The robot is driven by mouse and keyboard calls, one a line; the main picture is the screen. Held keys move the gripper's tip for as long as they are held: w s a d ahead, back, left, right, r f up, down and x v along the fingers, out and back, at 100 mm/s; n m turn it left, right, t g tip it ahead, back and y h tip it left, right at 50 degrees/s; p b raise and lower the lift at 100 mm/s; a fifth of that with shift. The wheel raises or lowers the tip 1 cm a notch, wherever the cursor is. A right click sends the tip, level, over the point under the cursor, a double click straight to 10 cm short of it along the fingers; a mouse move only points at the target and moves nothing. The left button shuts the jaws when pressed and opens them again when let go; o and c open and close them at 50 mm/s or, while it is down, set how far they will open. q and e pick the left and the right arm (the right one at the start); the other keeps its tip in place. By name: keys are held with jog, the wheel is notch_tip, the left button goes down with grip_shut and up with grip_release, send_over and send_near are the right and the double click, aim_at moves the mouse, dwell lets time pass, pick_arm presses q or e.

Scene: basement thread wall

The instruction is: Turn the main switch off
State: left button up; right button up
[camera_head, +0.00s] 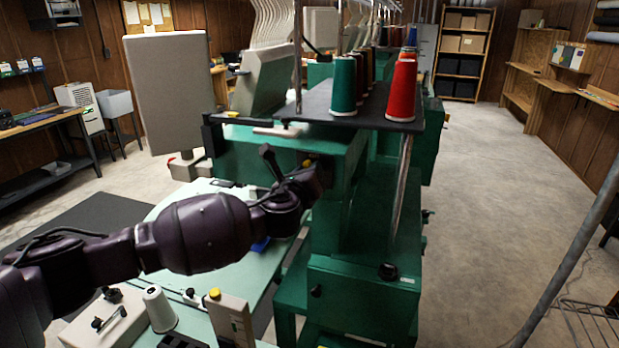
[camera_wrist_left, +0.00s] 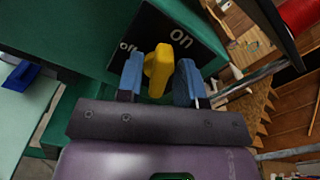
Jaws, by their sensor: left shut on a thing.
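The main switch (camera_wrist_left: 158,70) is a yellow knob on a black plate (camera_wrist_left: 150,38) marked "on" and "off", on the green machine. In the left wrist view, one end of the knob lies just under the "on" label; "off" is to the left. My left gripper (camera_wrist_left: 157,82) has its blue fingers on either side of the knob and is shut on it. In the head view, my left arm reaches from the left to the machine's green head, where a bit of yellow (camera_head: 307,163) shows by the gripper (camera_head: 316,176). My right gripper is out of view.
Above the gripper, a dark shelf (camera_head: 318,105) holds a green cone (camera_head: 343,88) and red cone (camera_head: 400,90) of thread. A grey panel (camera_head: 172,92) stands left of it. A pale table (camera_head: 225,270) lies below my arm. Open floor (camera_head: 500,180) is on the right.

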pick_arm(q)
jog(key=n, duration=0.3)
jog(key=shift+a+f+n+b, duration=0.1)
jog(key=shift+f+n+b, duration=0.1)
jog(key=shift+n+b, duration=0.15)
jog(key=n, duration=0.6)
jog(key=shift+a+f, duration=0.1)
jog(key=shift+f, duration=0.05)
jog(key=shift+n, duration=1.55)
jog(key=shift+f, duration=0.1)
jog(key=o, duration=0.6)
